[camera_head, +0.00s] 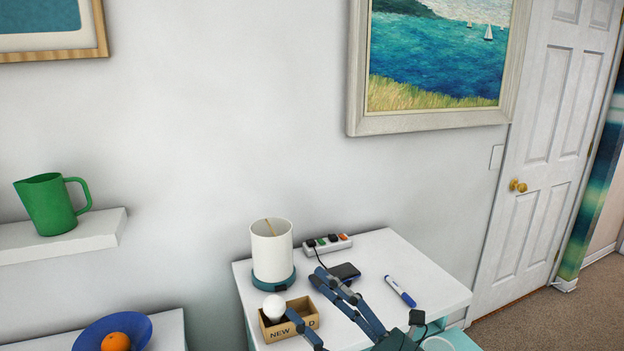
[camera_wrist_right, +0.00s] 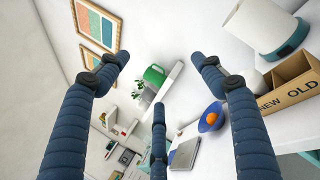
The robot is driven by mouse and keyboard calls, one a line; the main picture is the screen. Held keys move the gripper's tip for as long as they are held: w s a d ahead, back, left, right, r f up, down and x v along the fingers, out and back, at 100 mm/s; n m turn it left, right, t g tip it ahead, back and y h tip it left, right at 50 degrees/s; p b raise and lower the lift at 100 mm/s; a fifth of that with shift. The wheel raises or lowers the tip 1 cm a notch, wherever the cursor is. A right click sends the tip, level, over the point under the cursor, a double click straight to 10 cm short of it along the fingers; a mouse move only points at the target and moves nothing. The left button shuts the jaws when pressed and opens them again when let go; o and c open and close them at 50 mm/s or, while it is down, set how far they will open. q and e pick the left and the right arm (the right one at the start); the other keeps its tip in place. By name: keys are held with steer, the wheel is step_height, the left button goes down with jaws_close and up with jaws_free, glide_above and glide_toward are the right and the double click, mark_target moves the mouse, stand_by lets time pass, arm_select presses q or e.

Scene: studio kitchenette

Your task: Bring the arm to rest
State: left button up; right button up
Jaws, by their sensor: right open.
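My right gripper (camera_head: 308,293) reaches in from the lower right over the white side table (camera_head: 440,290). Its dark blue fingers are spread open and hold nothing. In the right wrist view the fingers (camera_wrist_right: 159,70) are spread apart with only the distant room between them. In the head view one finger overlaps the front of a cardboard box (camera_head: 302,306) marked NEW, its other label partly hidden. A white round bulb (camera_head: 273,305) sits at the box's left, NEW side. I cannot tell whether the finger touches the box. My left gripper is not in view.
A white cylindrical lamp (camera_head: 272,252) with a teal base stands behind the box. A power strip (camera_head: 328,244), dark phone (camera_head: 345,271) and marker (camera_head: 400,291) lie on the table. At left are a green pitcher (camera_head: 48,204) on a shelf and a blue bowl (camera_head: 88,333) holding an orange.

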steer(key=w+d+f+m+t+h, duration=0.15)
steer(key=d+f+m+h, duration=0.25)
steer(key=d+m+h, duration=0.55)
steer(key=d+f+m+t+h, duration=0.3)
steer(key=d+f+m+h, duration=0.25)
steer(key=m, duration=0.65)
steer(key=s+d+f+m+g+h, duration=0.2)
steer(key=s+d+f+m+g, duration=0.3)
steer(key=f+m, duration=0.3)
steer(key=s+f+m+g+y, duration=0.1)
steer(key=s+f+m+g, duration=0.35)
steer(key=s+f, duration=0.55)
steer(key=s+f+m+g, duration=0.3)
steer(key=s+f+g, duration=0.3)
steer(key=s, duration=0.8)
step_height(320, 180, down, 27)
steer(key=s+g, duration=0.1)
steer(key=s, duration=0.1)
steer(key=s+d+f+g, duration=0.1)
steer(key=s+d+f, duration=0.1)
steer(key=s+f, duration=1.3)
steer(key=shift+s+d+f+n, duration=0.15)
steer(key=shift+s+f+n, duration=0.15)
steer(key=shift+s, duration=0.75)
